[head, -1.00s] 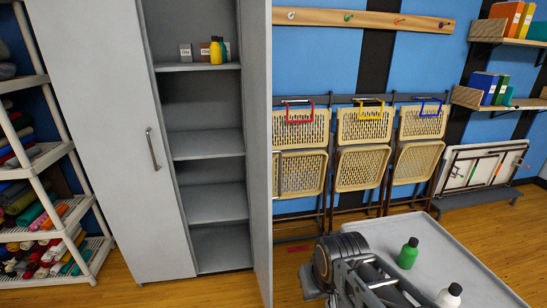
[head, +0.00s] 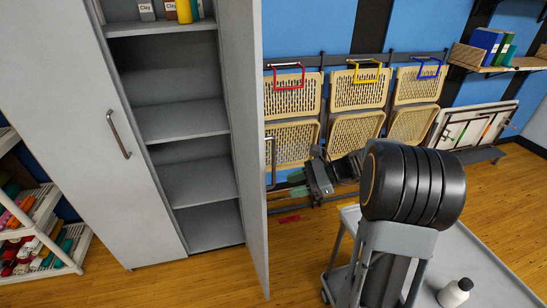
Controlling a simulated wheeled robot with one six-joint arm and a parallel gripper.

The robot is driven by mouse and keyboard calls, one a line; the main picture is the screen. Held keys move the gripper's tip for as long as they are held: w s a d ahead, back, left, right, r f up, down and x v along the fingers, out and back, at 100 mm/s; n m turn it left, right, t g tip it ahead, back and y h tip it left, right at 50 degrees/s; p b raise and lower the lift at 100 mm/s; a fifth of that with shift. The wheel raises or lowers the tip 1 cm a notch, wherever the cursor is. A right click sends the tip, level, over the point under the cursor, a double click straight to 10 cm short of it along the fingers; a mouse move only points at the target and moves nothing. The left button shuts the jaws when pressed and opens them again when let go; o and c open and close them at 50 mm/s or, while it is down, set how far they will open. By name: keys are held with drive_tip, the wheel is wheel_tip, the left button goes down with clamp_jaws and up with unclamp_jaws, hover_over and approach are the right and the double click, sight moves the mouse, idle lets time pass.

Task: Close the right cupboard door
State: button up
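The tall grey cupboard (head: 181,121) stands at left centre in the head view. Its right door (head: 243,130) stands wide open, swung out toward me and seen nearly edge-on. A bar handle (head: 271,162) is on that door's right-hand face. The left door (head: 70,120) is shut and has its own bar handle (head: 118,134). My gripper (head: 291,183) is to the right of the open door, slightly below its handle. Its two greenish fingertips are apart, pointing left, with nothing seen between them. I see no contact with the handle. My arm's dark joint hides part of the view.
A grey cart (head: 482,270) with a white bottle (head: 455,292) stands at lower right, partly behind my arm. Folding chairs (head: 292,96) hang along the blue wall. A shelf rack (head: 38,240) stands at far left. Wooden floor (head: 215,280) is clear before the cupboard.

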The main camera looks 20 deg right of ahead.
drive_tip(key=w+d+m+t+y, duration=0.3)
drive_tip(key=w+d+m+t, duration=0.25)
drive_tip(key=d, duration=0.25)
drive_tip(key=p, duration=0.3)
approach(252, 149)
drive_tip(key=a+f, duration=0.1)
drive_tip(key=w+f, duration=0.1)
drive_tip(key=w+a+f, duration=0.1)
drive_tip(key=f, duration=0.1)
drive_tip(key=shift+w+a, duration=0.2)
drive_tip(key=shift+a, duration=0.1)
drive_tip(key=shift+m, duration=0.25)
clamp_jaws()
